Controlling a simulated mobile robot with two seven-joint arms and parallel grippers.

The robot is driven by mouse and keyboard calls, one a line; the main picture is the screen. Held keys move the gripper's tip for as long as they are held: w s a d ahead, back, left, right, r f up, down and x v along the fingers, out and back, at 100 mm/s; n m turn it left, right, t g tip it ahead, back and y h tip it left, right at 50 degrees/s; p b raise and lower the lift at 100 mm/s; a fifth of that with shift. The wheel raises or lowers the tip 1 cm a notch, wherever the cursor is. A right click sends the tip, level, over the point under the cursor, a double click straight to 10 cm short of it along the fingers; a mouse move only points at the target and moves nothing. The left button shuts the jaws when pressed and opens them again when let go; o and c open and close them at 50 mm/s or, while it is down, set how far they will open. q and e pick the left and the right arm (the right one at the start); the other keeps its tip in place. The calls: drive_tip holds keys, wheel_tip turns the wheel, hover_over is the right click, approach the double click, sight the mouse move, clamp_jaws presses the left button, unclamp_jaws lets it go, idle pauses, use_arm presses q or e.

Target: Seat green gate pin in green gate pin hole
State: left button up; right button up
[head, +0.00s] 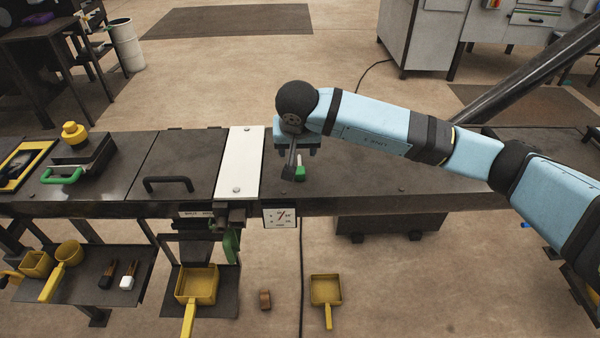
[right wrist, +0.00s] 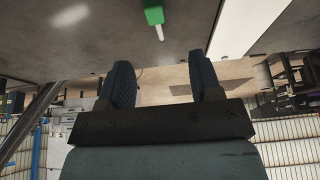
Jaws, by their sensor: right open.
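The green gate pin (head: 300,172), a green block with a pale tip, is on the dark bench top just right of the white plate. In the right wrist view the pin (right wrist: 154,15) is near the top edge, its pale tip pointing toward my fingers. I cannot tell whether it stands or lies. My right gripper (head: 297,149) is just above and behind it in the head view. In the right wrist view my right gripper (right wrist: 162,84) has its fingers apart and nothing between them. I cannot make out the gate pin hole. My left gripper is out of view.
A white plate (head: 240,163) crosses the bench left of the pin. A black handle (head: 168,184) and a green handle (head: 62,176) are further left. A gauge (head: 280,217) hangs at the front edge. Yellow scoops (head: 196,286) sit below. The bench right of the pin is mostly clear.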

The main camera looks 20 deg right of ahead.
hover_over(300, 170)
drive_tip(key=s+a, duration=0.1)
wheel_tip(300, 170, down, 6)
drive_tip(key=shift+s+r, duration=0.15)
drive_tip(key=shift+r, duration=0.1)
drive_tip(key=x, duration=0.3)
drive_tip(key=p+x, duration=0.1)
drive_tip(key=x, duration=0.1)
drive_tip(key=shift+s+d+f, duration=0.2)
drive_tip(key=shift+s+f, duration=0.05)
drive_tip(key=shift+s, duration=0.1)
drive_tip(key=c, duration=1)
